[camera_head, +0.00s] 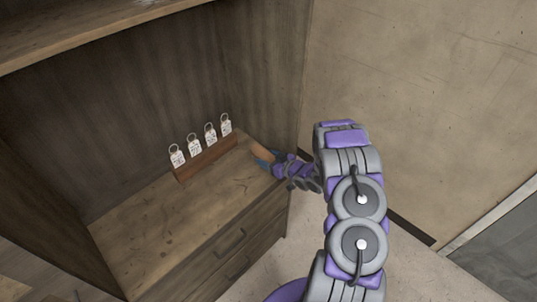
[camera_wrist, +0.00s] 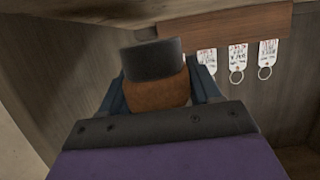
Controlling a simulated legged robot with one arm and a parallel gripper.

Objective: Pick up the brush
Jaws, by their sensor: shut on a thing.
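The brush shows in the wrist view as an orange-brown part (camera_wrist: 157,94) with a dark grey block (camera_wrist: 152,60) beyond it. In the head view its brown part (camera_head: 263,152) shows at the right end of the cabinet's wooden surface, near the side wall. My gripper (camera_head: 268,161) reaches in from the right, and its dark blue fingers stand on both sides of the brush. It is shut on the brush. The gripper body hides the near part of the brush in the wrist view. I cannot tell whether the brush touches the surface.
A wooden rack (camera_head: 207,158) with several white tags (camera_head: 194,144) stands on the cabinet top (camera_head: 150,215), left of my gripper. Drawers with handles (camera_head: 230,243) are below. A shelf (camera_head: 80,30) overhangs above. The cabinet top's front left is clear.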

